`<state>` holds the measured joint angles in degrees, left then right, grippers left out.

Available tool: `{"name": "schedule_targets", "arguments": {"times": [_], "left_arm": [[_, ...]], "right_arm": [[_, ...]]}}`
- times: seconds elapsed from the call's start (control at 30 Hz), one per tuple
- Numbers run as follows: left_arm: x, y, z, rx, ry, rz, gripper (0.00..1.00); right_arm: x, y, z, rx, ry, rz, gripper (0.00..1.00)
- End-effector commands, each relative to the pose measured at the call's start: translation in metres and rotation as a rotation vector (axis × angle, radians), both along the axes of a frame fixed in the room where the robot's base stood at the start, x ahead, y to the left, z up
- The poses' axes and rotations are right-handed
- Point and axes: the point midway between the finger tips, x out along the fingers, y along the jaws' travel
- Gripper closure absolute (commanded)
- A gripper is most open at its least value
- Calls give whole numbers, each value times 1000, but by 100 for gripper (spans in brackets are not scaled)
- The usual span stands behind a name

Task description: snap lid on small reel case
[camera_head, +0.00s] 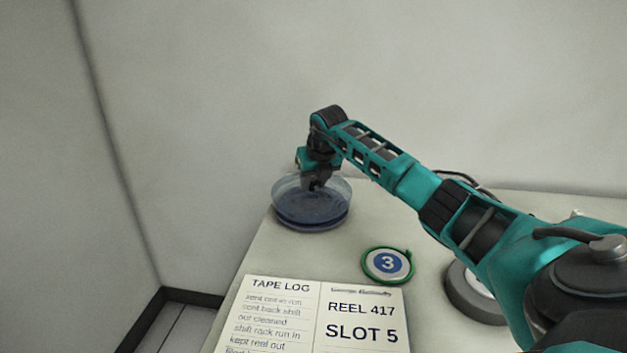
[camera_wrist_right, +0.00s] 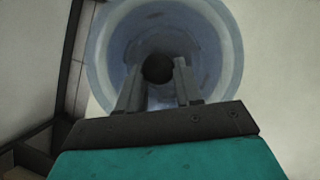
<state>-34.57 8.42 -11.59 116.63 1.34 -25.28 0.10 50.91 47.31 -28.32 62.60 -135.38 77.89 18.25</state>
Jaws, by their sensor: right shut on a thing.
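The small reel case stands near the table's far left corner. Its dark blue base (camera_head: 312,226) is low and round. The clear round lid (camera_head: 341,193) is over the base; I cannot tell whether its rim is fully seated. My right gripper (camera_head: 316,186) reaches down into the lid's middle and is shut on its dark round knob (camera_wrist_right: 158,68). In the right wrist view the gripper's two fingers (camera_wrist_right: 159,82) are on either side of the knob, with the bluish lid (camera_wrist_right: 232,50) spreading around it. My left gripper is not in view.
A green-ringed disc marked 3 (camera_head: 387,264) lies right of the case. An open tape log (camera_head: 322,318) reads REEL 417, SLOT 5. A grey round item (camera_head: 469,296) is partly hidden by my right arm. The table's left edge is close to the case.

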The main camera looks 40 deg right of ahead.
Motion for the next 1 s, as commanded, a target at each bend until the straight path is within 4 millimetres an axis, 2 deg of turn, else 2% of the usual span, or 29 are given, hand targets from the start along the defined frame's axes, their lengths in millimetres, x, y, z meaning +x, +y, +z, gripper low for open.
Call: {"name": "schedule_targets", "arguments": {"times": [1.0], "left_arm": [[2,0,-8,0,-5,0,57]], "right_arm": [[0,0,-19,0,0,0,90]]}}
